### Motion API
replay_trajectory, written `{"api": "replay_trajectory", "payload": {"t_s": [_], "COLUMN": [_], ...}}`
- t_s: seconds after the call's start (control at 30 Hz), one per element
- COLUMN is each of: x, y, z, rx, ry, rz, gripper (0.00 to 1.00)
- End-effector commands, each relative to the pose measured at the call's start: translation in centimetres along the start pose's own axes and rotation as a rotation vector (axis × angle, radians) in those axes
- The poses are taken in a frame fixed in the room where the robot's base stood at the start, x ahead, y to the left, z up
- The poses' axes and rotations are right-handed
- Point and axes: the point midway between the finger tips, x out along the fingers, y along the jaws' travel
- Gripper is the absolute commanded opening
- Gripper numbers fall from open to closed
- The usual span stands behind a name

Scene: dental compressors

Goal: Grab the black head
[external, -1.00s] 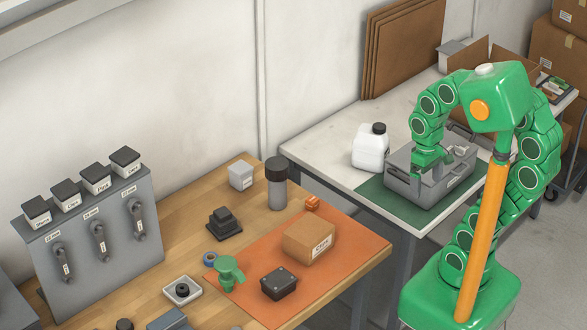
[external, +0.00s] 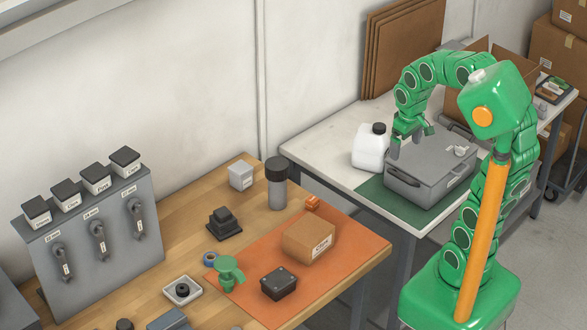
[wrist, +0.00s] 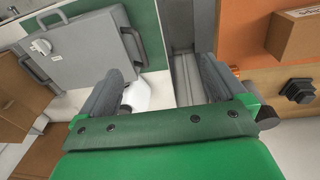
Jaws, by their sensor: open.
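A black block with small bolts on top (external: 279,284) sits on the orange mat on the wooden bench. A dark stepped part (external: 224,224) stands on bare wood behind the mat; it also shows at the right of the wrist view (wrist: 298,91). I cannot tell for certain which of the two is the black head. My gripper (external: 409,142) is open and empty above the left end of the grey case (external: 435,165), far to the right of both dark parts. In the wrist view its fingers (wrist: 160,85) are spread, with nothing held between them.
The case lies closed on a green mat (external: 372,192) on the far table. A white jug (external: 370,150) stands close left of my gripper.

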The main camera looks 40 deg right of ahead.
Motion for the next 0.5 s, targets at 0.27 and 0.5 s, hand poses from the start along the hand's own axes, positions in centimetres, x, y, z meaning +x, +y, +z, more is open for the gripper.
{"api": "replay_trajectory", "payload": {"t_s": [0.27, 0.5], "x": [1.0, 1.6], "y": [1.0, 1.4], "z": [-2.1, -6.3], "rx": [-0.129, -0.351], "ry": [-0.026, -0.045], "rz": [0.146, 0.372], "gripper": [0.98, 0.98]}}
